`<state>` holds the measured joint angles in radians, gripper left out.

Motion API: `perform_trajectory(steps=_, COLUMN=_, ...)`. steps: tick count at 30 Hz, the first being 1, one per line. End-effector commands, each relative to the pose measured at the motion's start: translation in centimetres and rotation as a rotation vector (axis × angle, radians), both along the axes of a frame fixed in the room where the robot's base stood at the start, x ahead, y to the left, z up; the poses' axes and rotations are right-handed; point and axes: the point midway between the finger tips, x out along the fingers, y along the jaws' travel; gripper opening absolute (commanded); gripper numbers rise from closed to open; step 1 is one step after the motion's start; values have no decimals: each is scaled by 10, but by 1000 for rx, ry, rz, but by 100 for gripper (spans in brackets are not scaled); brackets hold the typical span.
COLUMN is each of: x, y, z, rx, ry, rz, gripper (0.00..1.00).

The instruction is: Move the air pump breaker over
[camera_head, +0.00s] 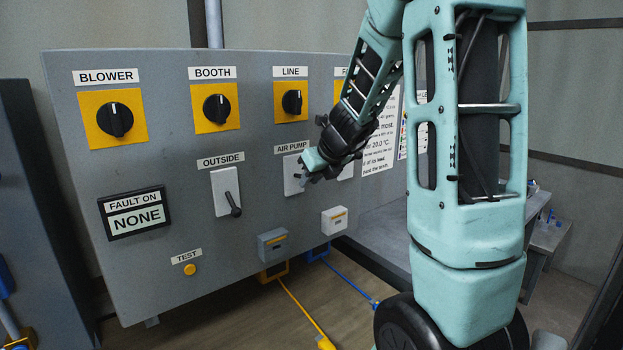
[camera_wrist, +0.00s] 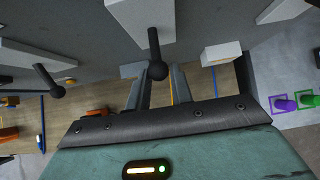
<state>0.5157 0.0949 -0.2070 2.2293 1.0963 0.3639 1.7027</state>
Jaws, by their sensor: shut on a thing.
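The air pump breaker is a white plate (camera_head: 291,176) under the AIR PUMP label on the grey panel. In the wrist view its white housing (camera_wrist: 130,12) is at the top, and its dark lever with a ball end (camera_wrist: 155,48) points down the picture. My gripper (camera_head: 304,173) is at this breaker and hides its lever in the head view. In the wrist view my gripper (camera_wrist: 158,76) is shut on the lever, with the ball end between the two finger tips.
The OUTSIDE breaker (camera_head: 225,190) is left of my gripper, its lever slanting down. Rotary knobs (camera_head: 214,108) line the panel above. A grey box (camera_head: 272,242) and a white box (camera_head: 334,220) sit below. Yellow and blue cables cross the floor.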

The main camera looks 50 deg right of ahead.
Motion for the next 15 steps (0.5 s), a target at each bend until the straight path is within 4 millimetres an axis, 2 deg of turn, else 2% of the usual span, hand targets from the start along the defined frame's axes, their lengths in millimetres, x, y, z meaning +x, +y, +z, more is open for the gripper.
perform_trajectory(steps=6, x=-1, y=0, z=-16, rx=1, ry=4, rz=0, gripper=10)
perform_trajectory(steps=15, x=-1, y=0, z=-17, rx=1, ry=3, rz=0, gripper=9)
